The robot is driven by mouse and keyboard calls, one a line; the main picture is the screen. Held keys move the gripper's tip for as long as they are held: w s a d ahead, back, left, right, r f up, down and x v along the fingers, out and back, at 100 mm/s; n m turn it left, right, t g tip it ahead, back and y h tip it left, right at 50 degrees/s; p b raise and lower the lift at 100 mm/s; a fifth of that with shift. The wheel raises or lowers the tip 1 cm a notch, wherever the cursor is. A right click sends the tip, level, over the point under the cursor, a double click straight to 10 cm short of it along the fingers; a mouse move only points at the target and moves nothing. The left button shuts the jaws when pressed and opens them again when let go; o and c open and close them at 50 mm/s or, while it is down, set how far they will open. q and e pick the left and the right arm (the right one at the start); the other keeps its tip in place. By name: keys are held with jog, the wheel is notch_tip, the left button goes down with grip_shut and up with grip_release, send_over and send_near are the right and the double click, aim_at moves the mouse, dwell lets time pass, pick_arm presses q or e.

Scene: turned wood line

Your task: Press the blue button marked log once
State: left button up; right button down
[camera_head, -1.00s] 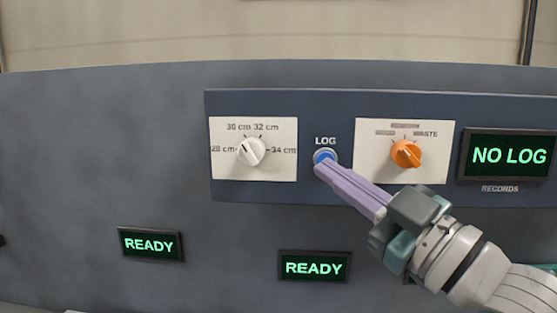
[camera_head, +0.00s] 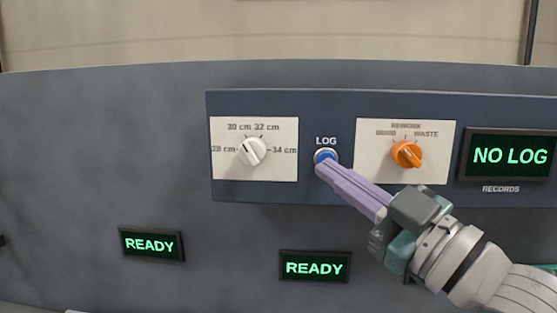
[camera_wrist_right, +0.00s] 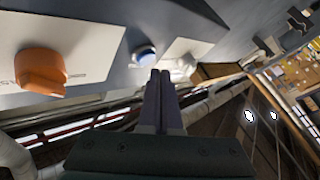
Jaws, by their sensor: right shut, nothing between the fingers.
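The blue log button (camera_head: 325,155) sits in a pale ring on the dark blue panel, under the word LOG. My right gripper (camera_head: 322,168) is shut and empty. In the head view its fingertips overlap the lower part of the button; whether they touch it I cannot tell there. In the right wrist view the button (camera_wrist_right: 145,54) shows just beyond the shut fingertips (camera_wrist_right: 159,72), with a small gap in the picture. The records display (camera_head: 510,156) at the panel's right reads NO LOG. My left gripper is not in view.
A white dial (camera_head: 252,151) with cm marks is left of the button. An orange dial (camera_head: 406,154), also in the right wrist view (camera_wrist_right: 40,70), is to its right, close to my right gripper. Two READY displays (camera_head: 151,244) (camera_head: 314,267) are below on the grey wall.

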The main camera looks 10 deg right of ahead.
jog(key=shift+w, duration=0.1)
jog(key=shift+w+d+b, duration=0.15)
jog(key=shift+w+b, duration=0.15)
jog(key=shift+w, duration=0.05)
jog(key=shift+w+d, duration=0.1)
jog(key=shift+w, duration=0.25)
dwell(0.5)
jog(key=shift+s, duration=0.1)
jog(key=shift+s+a+p, duration=0.25)
jog(key=shift+s+p, duration=0.05)
jog(key=shift+s, duration=0.4)
